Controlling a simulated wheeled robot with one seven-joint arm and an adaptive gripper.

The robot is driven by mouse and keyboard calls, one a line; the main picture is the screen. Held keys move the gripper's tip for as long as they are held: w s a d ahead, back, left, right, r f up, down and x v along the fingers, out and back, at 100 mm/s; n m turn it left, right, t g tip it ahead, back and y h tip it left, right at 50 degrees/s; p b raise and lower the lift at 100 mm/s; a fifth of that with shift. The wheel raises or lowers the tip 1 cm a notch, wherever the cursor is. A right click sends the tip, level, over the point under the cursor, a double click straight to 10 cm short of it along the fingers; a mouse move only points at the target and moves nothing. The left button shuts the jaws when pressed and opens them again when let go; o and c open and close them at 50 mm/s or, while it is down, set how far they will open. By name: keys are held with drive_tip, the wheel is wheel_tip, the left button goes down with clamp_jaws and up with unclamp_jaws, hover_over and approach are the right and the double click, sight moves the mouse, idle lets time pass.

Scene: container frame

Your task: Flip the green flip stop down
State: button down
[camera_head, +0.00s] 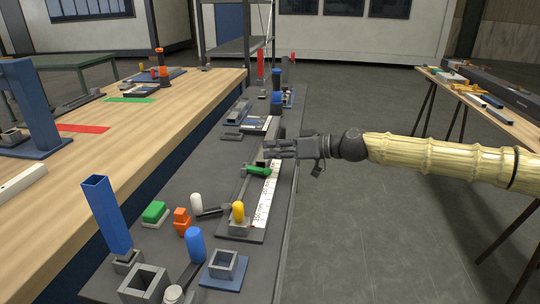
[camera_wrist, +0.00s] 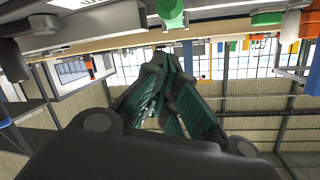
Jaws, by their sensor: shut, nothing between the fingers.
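The green flip stop (camera_head: 257,170) is a short rounded green bar on a dark fixture plate (camera_head: 238,233). It reaches sideways from a grey rail towards a white marked strip (camera_head: 266,195). In the wrist view a green rounded piece (camera_wrist: 170,12), apparently the stop, shows at the top edge, partly cut off. My gripper (camera_head: 268,148) is just beyond and above the stop in the head view, pointing left. Its fingers (camera_wrist: 163,56) are closed together and empty. I cannot tell whether they touch the stop. The stop's hinge is not clear.
A yellow knob (camera_head: 238,211) stands at the fixture's near end. A white peg (camera_head: 196,204), blue cylinder (camera_head: 195,245), orange blocks (camera_head: 182,221) and a tall blue post (camera_head: 107,217) stand nearby. A wooden table (camera_head: 140,128) lies left. Open floor (camera_head: 360,235) lies right.

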sight(279, 175)
drive_tip(key=shift+s+d+f+b, duration=0.1)
drive_tip(key=shift+d+f+b, duration=0.25)
drive_tip(key=shift+f+b, duration=0.45)
drive_tip(key=shift+s+d+f+b, duration=0.1)
drive_tip(key=shift+d+f+b, duration=0.3)
drive_tip(key=shift+b, duration=0.65)
drive_tip(key=shift+d+f+b, duration=0.15)
drive_tip(key=shift+f+b, duration=0.45)
drive_tip(key=shift+b, duration=0.15)
drive_tip(key=shift+d+f+b, duration=0.15)
drive_tip(key=shift+f+b, duration=0.45)
drive_tip(key=shift+b, duration=0.1)
drive_tip(key=shift+r, duration=0.15)
drive_tip(key=shift+w+r, duration=0.1)
drive_tip(key=shift+r, duration=0.35)
drive_tip(key=r, duration=0.1)
drive_tip(key=w+d+r+p, duration=0.1)
drive_tip(key=shift+w+r, duration=0.25)
drive_tip(key=shift+r, duration=0.05)
drive_tip(key=s+d+f, duration=0.3)
drive_tip(key=d+f, duration=0.1)
drive_tip(key=d, duration=0.4)
drive_tip(key=shift+d, duration=0.25)
drive_tip(key=shift+s, duration=0.1)
